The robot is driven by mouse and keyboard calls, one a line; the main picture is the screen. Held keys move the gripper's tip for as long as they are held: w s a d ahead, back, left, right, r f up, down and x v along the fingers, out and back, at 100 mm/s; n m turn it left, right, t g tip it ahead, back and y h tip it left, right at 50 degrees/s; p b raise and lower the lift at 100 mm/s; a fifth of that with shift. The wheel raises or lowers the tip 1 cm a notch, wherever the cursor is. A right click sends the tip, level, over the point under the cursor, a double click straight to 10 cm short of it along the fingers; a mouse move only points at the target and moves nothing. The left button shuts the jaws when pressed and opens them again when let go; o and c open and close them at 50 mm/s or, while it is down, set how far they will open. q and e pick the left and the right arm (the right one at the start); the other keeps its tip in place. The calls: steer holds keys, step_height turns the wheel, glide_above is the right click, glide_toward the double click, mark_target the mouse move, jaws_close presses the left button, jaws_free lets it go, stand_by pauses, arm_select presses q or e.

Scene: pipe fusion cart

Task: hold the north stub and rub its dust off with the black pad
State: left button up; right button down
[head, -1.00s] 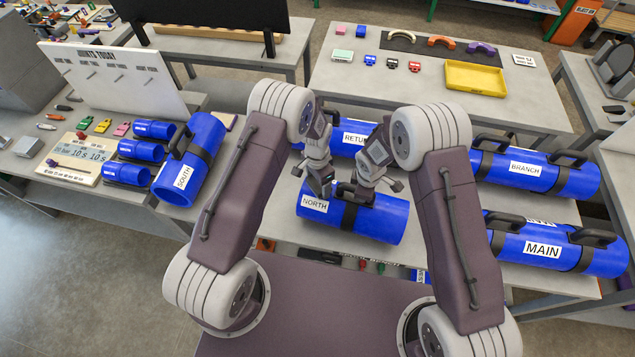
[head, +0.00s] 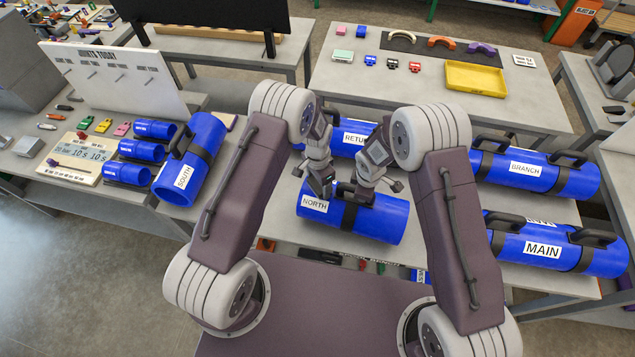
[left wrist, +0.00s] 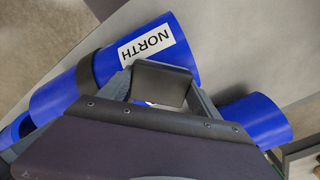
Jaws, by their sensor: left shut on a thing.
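The north stub (head: 380,222) is a blue pipe lying on the near table, with a white NORTH label (head: 315,204) and a dark band round its middle. It also shows in the left wrist view (left wrist: 75,92). My left gripper (head: 326,188) is shut on the black pad (left wrist: 160,84), close over the stub beside its label. I cannot tell whether the pad touches the pipe. My right gripper (head: 361,194) is at the stub's band, where a handle would be hidden; its fingertips are too small to read. I can make out no dust.
The return stub (head: 353,138) lies just behind. The branch (head: 540,172) and main (head: 550,250) stubs lie to the right, the south stub (head: 190,160) to the left. A yellow tray (head: 475,78) is on the back table.

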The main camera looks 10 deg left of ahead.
arm_select(q)
steer(key=shift+a+f, duration=0.15)
steer(key=shift+a, duration=0.85)
arm_select(e)
steer(key=shift+s+d+f, duration=0.1)
steer(key=shift+d+f, duration=0.05)
arm_select(q)
steer(key=shift+d, duration=0.25)
steer(key=shift+s+d, duration=0.1)
steer(key=shift+d, duration=0.8)
steer(key=shift+a, duration=1.15)
steer(key=shift+d, duration=1.2)
steer(key=shift+a+r, duration=0.25)
steer(key=shift+a, duration=0.9)
steer(key=shift+r, duration=3.55)
